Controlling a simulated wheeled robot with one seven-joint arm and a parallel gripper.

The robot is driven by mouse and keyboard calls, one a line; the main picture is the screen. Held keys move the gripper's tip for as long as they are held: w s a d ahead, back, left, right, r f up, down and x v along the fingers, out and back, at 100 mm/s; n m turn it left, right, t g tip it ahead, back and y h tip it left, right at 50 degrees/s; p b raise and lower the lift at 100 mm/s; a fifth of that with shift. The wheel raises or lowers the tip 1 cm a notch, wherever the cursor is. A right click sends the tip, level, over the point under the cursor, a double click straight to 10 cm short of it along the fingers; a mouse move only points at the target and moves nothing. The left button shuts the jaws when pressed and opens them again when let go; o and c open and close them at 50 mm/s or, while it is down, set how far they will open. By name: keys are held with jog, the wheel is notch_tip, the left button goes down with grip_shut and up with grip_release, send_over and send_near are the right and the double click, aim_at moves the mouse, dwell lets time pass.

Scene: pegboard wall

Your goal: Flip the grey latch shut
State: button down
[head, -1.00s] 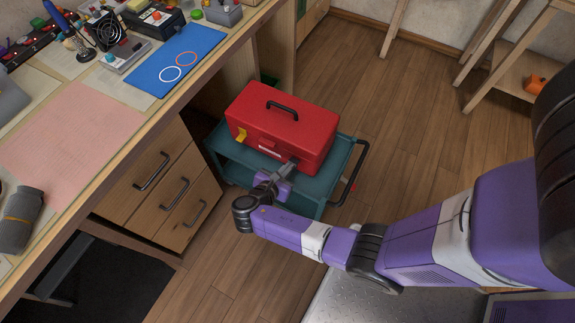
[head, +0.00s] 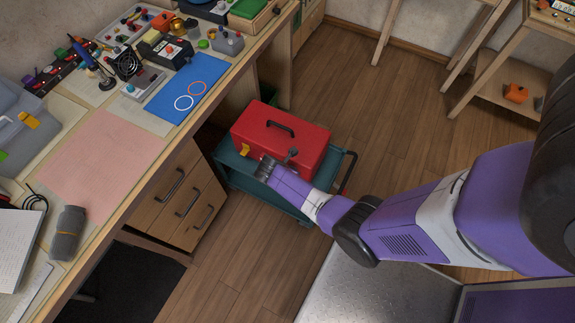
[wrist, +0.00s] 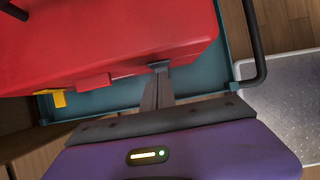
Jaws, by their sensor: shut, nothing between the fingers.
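The red toolbox (head: 283,138) has a black handle and sits on a teal cart. A yellow latch (head: 244,150) is at the left of its front; it also shows in the wrist view (wrist: 59,98), sticking out from the box. A small grey piece (wrist: 160,66), seemingly the grey latch, is at the right of the front, just beyond my fingertips. My gripper (wrist: 158,78) is shut and empty, with its tips at or against this piece; contact is unclear. In the head view my wrist hides much of the box's lower front, and the latch's angle cannot be read.
The teal cart (head: 232,172) has a dark push handle (head: 347,172) at its right. A wooden workbench with drawers (head: 177,200) stands close on the left, crowded with tools. Wooden floor (head: 385,120) is open behind and right of the cart.

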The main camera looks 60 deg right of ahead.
jog(key=shift+r+p, duration=0.75)
jog(key=shift+p, duration=0.15)
jog(key=a+p+v, duration=0.1)
jog(key=p+v, duration=0.2)
jog(key=v, duration=0.8)
jog(key=shift+a, duration=0.35)
jog(key=shift+f, duration=0.15)
